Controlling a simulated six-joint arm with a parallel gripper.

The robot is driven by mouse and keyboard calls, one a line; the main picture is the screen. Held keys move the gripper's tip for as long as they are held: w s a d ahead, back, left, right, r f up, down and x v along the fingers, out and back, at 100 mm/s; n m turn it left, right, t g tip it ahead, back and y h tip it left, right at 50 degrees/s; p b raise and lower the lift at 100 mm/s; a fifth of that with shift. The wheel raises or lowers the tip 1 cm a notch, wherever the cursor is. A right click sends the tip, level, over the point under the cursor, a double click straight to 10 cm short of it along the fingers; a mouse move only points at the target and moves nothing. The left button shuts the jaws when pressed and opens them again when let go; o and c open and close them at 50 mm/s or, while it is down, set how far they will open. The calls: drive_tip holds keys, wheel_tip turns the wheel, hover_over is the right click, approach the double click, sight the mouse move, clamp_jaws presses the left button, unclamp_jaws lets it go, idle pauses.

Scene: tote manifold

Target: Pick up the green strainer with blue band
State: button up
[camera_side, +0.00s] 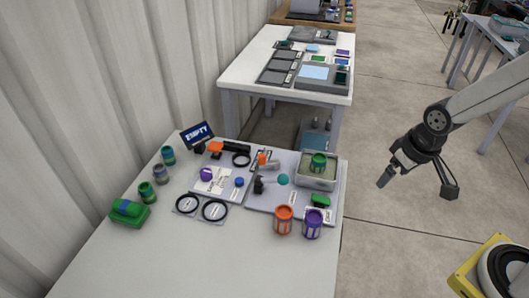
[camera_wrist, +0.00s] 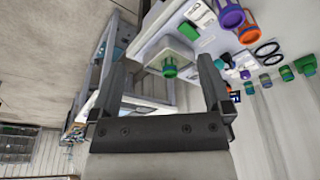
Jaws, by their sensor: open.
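Several green cylinders could be the strainer; their bands are too small to tell apart surely. One green cylinder with a bluish band (camera_side: 168,155) stands at the table's back left. Another green one with a dark or bluish band (camera_side: 146,191) stands nearer the front left, and also shows in the wrist view (camera_wrist: 287,73). A third green cylinder (camera_side: 318,162) sits in the grey tote (camera_side: 316,184) at the right; in the wrist view it shows (camera_wrist: 169,69) between my fingers but farther off. My gripper (camera_side: 384,181) is open and empty, right of the table over the floor.
An orange cylinder (camera_side: 284,219) and a purple one (camera_side: 313,224) stand near the front right. A green box (camera_side: 129,211) sits at the left edge. Two black rings (camera_side: 214,209) lie mid-table. A sign (camera_side: 197,134) stands at the back. The front tabletop (camera_side: 215,262) is clear.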

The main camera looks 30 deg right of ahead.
drive_tip(key=m+t+y, duration=0.4)
drive_tip(key=m+y, duration=0.8)
drive_tip(key=m, duration=1.2)
approach(325, 157)
drive_tip(key=x, duration=0.4)
drive_tip(key=shift+x, duration=1.25)
drive_tip(key=shift+a, duration=0.15)
drive_tip(key=shift+x, duration=2.45)
drive_tip(key=shift+w, duration=0.1)
drive_tip(key=shift+c, duration=0.2)
